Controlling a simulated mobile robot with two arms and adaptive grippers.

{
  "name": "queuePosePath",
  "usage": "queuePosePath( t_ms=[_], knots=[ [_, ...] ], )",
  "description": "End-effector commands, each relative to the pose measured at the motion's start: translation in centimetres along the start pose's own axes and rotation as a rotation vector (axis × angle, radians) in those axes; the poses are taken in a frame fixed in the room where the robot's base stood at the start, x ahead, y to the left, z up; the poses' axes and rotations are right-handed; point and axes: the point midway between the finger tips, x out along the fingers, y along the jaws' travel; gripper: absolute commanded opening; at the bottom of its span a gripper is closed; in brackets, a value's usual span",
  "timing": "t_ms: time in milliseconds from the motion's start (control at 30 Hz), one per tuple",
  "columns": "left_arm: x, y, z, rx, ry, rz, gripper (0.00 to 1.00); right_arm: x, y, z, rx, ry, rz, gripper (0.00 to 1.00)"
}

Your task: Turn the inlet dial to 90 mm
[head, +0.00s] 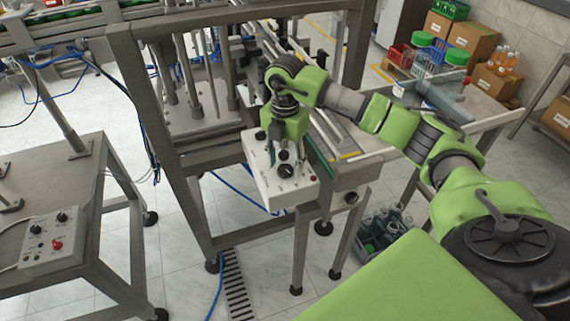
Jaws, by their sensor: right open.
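A white control box (262,187) with black knobs stands below my right gripper, near the middle of the head view. My right gripper (286,154) points down over the box, open, with its fingers on either side of a dark knob. Whether they touch it I cannot tell. Another black dial (285,171) with small markings sits on the box just in front of the gripper. The labels and scale are too small to read, so I cannot tell which is the inlet dial. My left gripper is not in view.
A second control box (50,238) with dials and a red switch sits on the left table. A black knob (351,198) is on the conveyor frame's side. Metal frame posts (150,130) stand close left of the white box. A crate of bottles (385,228) is on the floor.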

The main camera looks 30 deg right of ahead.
Motion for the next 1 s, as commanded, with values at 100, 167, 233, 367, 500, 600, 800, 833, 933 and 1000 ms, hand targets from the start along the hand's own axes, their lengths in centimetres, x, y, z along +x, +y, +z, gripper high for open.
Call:
queuePosePath(
  t_ms=[100,167,233,367,500,600,800,833,933,1000],
  knots=[
    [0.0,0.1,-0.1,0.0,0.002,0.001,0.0,-2.4,0.1,0.1,0.001,-0.003,0.005,0.47],
    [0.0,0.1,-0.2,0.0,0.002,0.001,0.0,-3.8,0.1,0.1,0.001,-0.003,0.006,0.47],
    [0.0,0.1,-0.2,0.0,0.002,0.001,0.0,-5.4,0.1,0.1,0.001,-0.003,0.007,0.47],
    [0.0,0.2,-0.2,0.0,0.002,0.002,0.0,-7.9,0.1,0.1,0.0,-0.003,0.005,0.47],
    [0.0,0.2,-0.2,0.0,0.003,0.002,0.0,-9.8,0.1,0.0,0.0,-0.002,0.004,0.47],
    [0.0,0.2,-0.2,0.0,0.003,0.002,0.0,-10.5,0.1,0.0,0.0,-0.001,0.002,0.47],
    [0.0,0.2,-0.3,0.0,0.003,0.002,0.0,-10.9,0.0,0.0,0.001,-0.001,0.002,0.47],
    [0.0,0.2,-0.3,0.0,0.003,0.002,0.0,-10.9,0.0,0.0,0.001,-0.001,0.002,0.47],
    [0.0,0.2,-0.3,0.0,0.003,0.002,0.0,-10.8,0.0,0.0,0.001,-0.001,0.002,0.47],
    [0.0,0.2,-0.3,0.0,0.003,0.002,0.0,-10.8,0.0,0.0,0.001,-0.001,0.002,0.47]
  ],
)
